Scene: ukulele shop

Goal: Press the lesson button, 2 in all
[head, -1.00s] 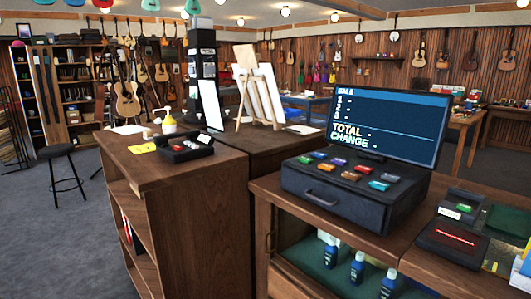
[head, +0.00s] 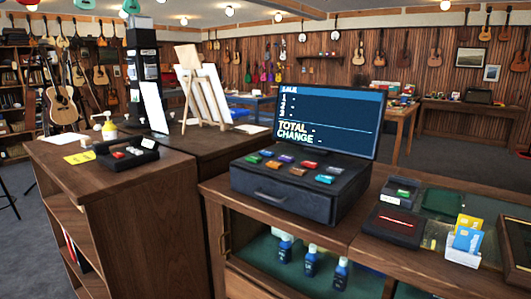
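A dark cash register (head: 285,198) stands on the wooden counter, in the middle of the head view. Several coloured keys sit on its top: a green key (head: 253,159), a purple key (head: 287,158), a red key (head: 310,165), an orange key (head: 299,172) and a light blue key (head: 325,179) among them. Their labels are too small to read, so I cannot tell which is the lesson button. The register's screen (head: 331,117) shows SALE, TOTAL and CHANGE, with no amounts visible. Neither of my grippers is in view.
A card reader (head: 403,192), a pad with a red line (head: 393,226) and a card holder (head: 463,256) stand right of the register. A black tray (head: 127,154) and a yellow note (head: 79,158) lie on the left counter. Blue bottles (head: 311,261) stand below the register.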

